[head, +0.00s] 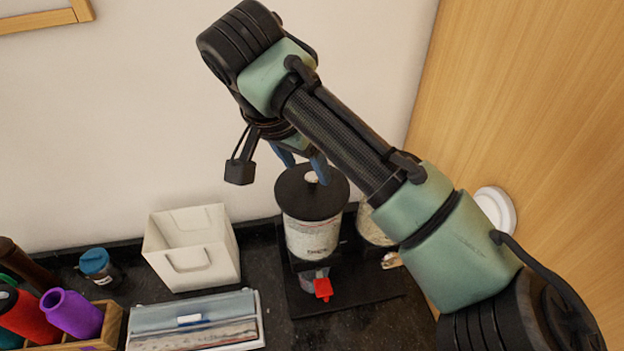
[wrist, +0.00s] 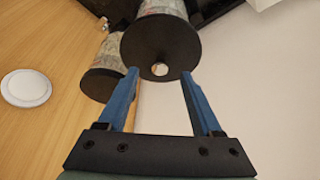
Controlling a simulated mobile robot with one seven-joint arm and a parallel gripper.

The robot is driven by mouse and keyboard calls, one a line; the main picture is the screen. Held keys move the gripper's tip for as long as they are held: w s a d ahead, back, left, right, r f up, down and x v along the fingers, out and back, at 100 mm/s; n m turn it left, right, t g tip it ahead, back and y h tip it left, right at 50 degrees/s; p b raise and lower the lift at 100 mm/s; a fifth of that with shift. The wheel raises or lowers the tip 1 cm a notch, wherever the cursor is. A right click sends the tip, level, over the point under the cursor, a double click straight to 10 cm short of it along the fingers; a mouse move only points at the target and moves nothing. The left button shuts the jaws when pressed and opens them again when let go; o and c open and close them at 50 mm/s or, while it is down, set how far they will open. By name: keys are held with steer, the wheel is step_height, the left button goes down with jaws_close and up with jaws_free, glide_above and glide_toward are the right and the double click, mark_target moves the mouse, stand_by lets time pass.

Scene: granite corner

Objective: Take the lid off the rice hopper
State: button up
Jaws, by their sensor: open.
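The rice hopper (head: 311,238) is a clear, labelled cylinder on a black stand, with a red tap (head: 323,289) low on its front. Its round black lid (head: 291,196) sits on top with a pale knob (head: 312,178) in the middle. My gripper (head: 303,168) is just above the lid, its blue fingers pointing down on either side of the knob. In the wrist view my gripper (wrist: 158,72) is open, and the knob (wrist: 160,69) shows between the fingertips near the lid (wrist: 165,45). Whether a finger touches the knob I cannot tell.
A second hopper (head: 372,228) stands to the right, partly behind my arm; its dark lid (wrist: 98,86) shows in the wrist view. A white bin (head: 190,250), a blue-capped jar (head: 97,264) and a flat case (head: 195,318) are to the left. A wooden panel (head: 530,110) rises at right.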

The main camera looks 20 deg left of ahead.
mark_target(312, 176)
steer(key=shift+p+x, duration=0.45)
steer(key=shift+x, duration=1.25)
steer(key=shift+w+r, duration=0.1)
steer(key=shift+w, duration=0.05)
jaws_close()
